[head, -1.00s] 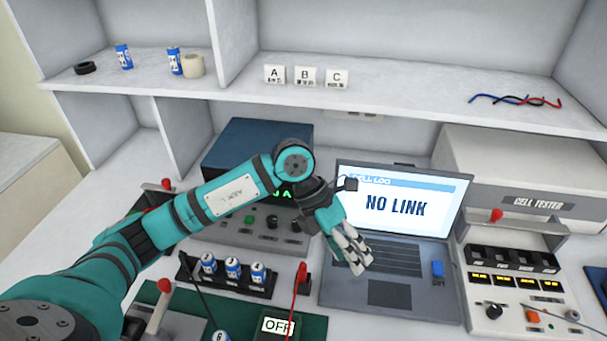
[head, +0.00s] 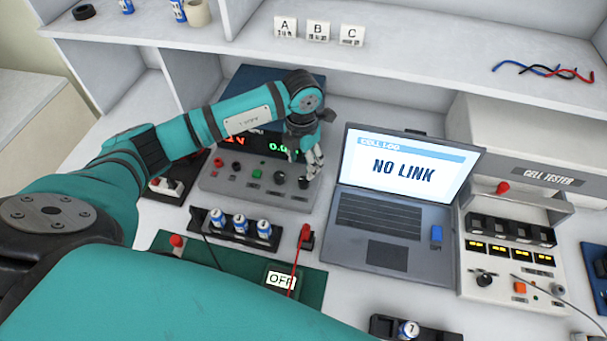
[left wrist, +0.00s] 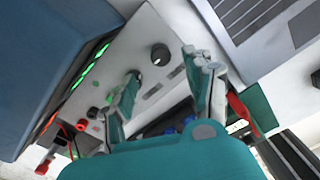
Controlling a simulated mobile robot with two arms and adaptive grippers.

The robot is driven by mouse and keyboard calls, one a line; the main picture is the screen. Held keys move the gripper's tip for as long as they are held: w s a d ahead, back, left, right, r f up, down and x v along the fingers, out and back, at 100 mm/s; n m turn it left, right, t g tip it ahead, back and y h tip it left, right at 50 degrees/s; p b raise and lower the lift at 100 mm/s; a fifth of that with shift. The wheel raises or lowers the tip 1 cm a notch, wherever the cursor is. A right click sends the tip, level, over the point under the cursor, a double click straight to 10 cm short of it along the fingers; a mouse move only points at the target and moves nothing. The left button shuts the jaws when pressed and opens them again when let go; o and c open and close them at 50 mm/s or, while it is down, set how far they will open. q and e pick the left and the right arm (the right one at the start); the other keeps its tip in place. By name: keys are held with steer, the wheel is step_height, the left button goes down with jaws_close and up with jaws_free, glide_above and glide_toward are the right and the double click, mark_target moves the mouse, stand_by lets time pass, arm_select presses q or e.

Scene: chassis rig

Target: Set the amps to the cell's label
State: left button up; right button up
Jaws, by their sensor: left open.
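The blue-topped power supply (head: 225,152) stands behind the cell rack. Its display (head: 285,144) shows partly covered green digits; the red ones are mostly hidden by my arm. Two black knobs are on its front, one at middle (head: 279,178) and one at right (head: 303,183). My left gripper (head: 309,166) is open and empty just above the right knob. In the left wrist view, a black knob (left wrist: 160,54) lies just beyond the spread fingers (left wrist: 163,85). Several blue-and-white cells (head: 240,223) sit in a black rack; their small labels are unreadable. My right gripper is out of view.
The laptop (head: 400,185) reading NO LINK stands right of the supply. The cell tester (head: 510,255) is farther right. A green board (head: 315,287) with an OFF display (head: 281,279) and red lever lies in front. A single cell (head: 408,329) sits in a holder at the bottom.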

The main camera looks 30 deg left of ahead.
mark_target(304, 180)
arm_select(q)
step_height(304, 180, down, 7)
steer(key=shift+d+f+p, duration=0.1)
steer(key=shift+d+p, duration=0.05)
steer(key=shift+p, duration=0.25)
jaws_close()
